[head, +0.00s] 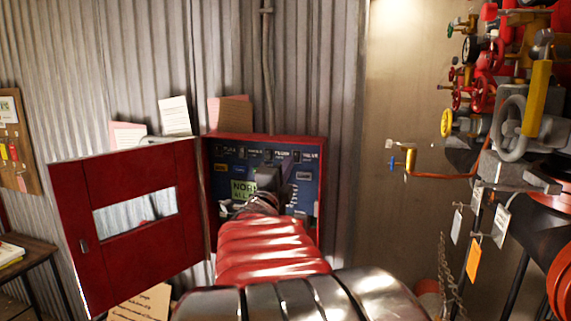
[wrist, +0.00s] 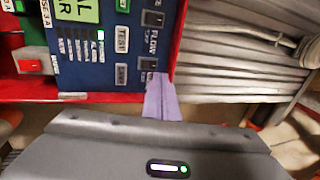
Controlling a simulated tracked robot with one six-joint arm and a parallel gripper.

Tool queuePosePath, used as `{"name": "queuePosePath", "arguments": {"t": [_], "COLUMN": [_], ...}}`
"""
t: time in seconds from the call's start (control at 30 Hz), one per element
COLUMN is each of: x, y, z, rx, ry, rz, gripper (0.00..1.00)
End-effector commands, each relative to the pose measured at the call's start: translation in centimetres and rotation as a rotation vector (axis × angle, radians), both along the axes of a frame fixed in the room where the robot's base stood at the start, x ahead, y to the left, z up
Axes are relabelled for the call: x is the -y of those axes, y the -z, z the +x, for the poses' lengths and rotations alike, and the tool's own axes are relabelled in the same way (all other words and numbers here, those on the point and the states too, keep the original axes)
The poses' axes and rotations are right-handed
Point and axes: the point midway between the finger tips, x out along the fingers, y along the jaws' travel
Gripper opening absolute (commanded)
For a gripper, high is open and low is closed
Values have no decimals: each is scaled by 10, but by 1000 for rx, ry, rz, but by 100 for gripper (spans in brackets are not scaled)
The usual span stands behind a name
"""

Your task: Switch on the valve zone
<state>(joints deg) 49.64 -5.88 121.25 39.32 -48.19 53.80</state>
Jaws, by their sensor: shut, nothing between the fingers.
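The blue control panel (head: 306,190) sits inside an open red cabinet (head: 268,138); it also shows in the wrist view (wrist: 118,52). It has a green display (head: 240,190), a row of switches along its top and small labels that I cannot read surely in the head view. In the wrist view a black switch (wrist: 152,18) stands above a label reading "FLOW", with another dark switch (wrist: 148,63) below. Contact cannot be told.
The cabinet door (head: 130,245) stands open to the left. A red button box (wrist: 32,62) is at the wrist view's left. Pipes and valves, with a grey handwheel (head: 510,128), crowd the head view's right. A small table (head: 30,250) stands at left.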

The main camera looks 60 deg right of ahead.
Motion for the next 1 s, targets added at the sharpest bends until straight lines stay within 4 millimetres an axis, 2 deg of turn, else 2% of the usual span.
{"name": "queuePosePath", "arguments": {"t": [0.5,0.7,1.0], "x": [-68,-80,-81], "y": [0,0,0], "z": [-12,-15,-16], "rx": [0,-1,-1], "ry": [-4,-3,-1], "rz": [-1,0,0], "gripper": [0,0,0]}}
